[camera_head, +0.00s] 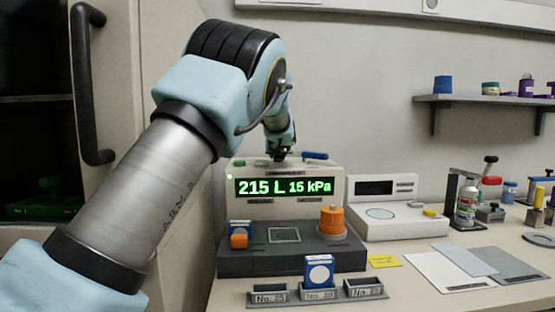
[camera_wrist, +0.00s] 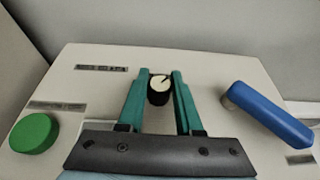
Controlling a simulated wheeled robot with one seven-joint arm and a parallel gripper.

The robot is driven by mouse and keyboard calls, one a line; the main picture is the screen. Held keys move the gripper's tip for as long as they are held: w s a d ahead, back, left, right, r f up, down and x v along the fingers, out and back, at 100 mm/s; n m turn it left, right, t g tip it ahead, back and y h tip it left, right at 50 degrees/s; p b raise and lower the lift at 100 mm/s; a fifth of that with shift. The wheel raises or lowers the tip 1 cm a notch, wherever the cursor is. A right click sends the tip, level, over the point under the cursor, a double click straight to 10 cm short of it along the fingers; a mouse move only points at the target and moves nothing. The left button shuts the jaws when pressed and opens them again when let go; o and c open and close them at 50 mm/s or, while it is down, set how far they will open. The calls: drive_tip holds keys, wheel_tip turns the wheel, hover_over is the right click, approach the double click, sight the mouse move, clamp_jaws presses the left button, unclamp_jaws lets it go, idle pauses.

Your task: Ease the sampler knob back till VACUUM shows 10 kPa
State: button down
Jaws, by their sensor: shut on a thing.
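The sampler unit (camera_head: 240,208) stands on the bench with a green-lit display (camera_head: 285,187) reading 215 L and 15 kPa. In the wrist view, a black knob with a pale top and a dark pointer line (camera_wrist: 159,88) sits on the unit's top face. My gripper (camera_wrist: 160,78) is shut on this knob, with one teal finger on each side. The pointer line slants up and to the right. In the head view, my gripper (camera_head: 281,155) is at the top of the unit, and the knob is hidden there.
A green button (camera_wrist: 35,133) lies left of the knob and a blue lever (camera_wrist: 268,113) lies right of it. An orange knob (camera_head: 332,221) stands on the unit's dark base. Small labelled trays (camera_head: 318,294) sit in front. A white scale (camera_head: 385,222) stands to the right.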

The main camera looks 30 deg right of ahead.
drive_tip(key=shift+n+y, duration=0.6)
drive_tip(key=shift+y, duration=0.1)
drive_tip(key=shift+p, duration=0.3)
drive_tip(key=c, duration=0.6)
unclamp_jaws()
drive_tip(key=shift+t, duration=0.3)
drive_tip(key=b+v, duration=0.2)
drive_tip(key=v, duration=0.8)
drive_tip(key=shift+s+r, duration=0.15)
drive_tip(key=shift+s, duration=0.25)
